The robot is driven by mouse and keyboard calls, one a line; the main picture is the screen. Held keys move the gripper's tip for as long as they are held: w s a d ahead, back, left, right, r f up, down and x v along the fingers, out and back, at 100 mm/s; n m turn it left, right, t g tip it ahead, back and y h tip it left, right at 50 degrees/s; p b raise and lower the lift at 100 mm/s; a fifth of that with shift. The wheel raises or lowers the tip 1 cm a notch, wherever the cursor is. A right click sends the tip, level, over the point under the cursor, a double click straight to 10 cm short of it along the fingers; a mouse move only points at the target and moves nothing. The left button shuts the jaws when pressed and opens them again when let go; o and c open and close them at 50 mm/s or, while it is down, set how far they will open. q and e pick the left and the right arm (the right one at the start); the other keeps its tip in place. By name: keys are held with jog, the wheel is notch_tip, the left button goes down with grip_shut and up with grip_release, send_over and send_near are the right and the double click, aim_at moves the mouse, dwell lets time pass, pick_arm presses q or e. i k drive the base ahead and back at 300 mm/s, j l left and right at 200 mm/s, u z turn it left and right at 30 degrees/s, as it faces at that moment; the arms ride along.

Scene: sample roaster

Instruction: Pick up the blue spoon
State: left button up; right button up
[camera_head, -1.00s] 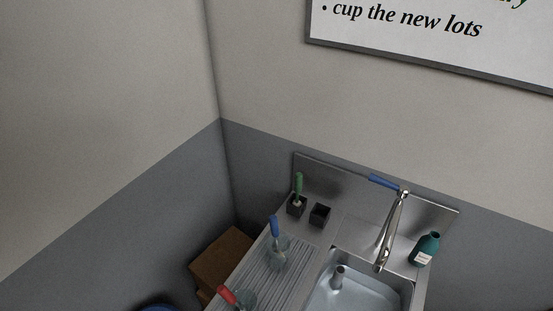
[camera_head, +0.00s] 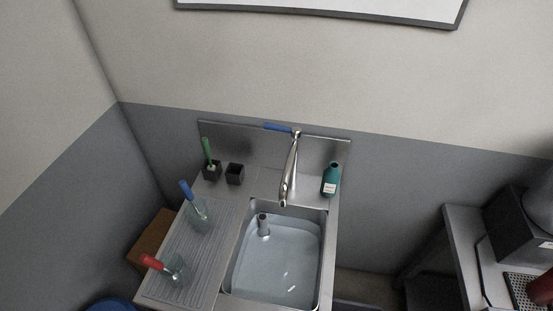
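The blue spoon (camera_head: 186,190) leans in a clear glass (camera_head: 198,216) on the ridged drainboard (camera_head: 213,246), left of the sink. Its blue handle points up and to the left; its lower end is inside the glass. Neither of my grippers shows in the head view.
A red-handled spoon (camera_head: 152,262) leans in another glass (camera_head: 176,270) nearer the front. A green-handled tool (camera_head: 206,147) stands in a black holder (camera_head: 211,173), beside an empty-looking black holder (camera_head: 235,174). The tap (camera_head: 290,172), water-filled sink (camera_head: 242,279) and teal bottle (camera_head: 331,180) are to the right.

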aim_at(183, 185)
jog(key=i+u, duration=0.2)
jog(key=u, duration=0.25)
jog(key=i+j+u, duration=0.1)
jog(key=u, duration=0.35)
jog(key=i+l+u, duration=0.15)
jog(key=i+u, duration=0.25)
jog(key=i+l+u, duration=0.1)
jog(key=u, duration=0.35)
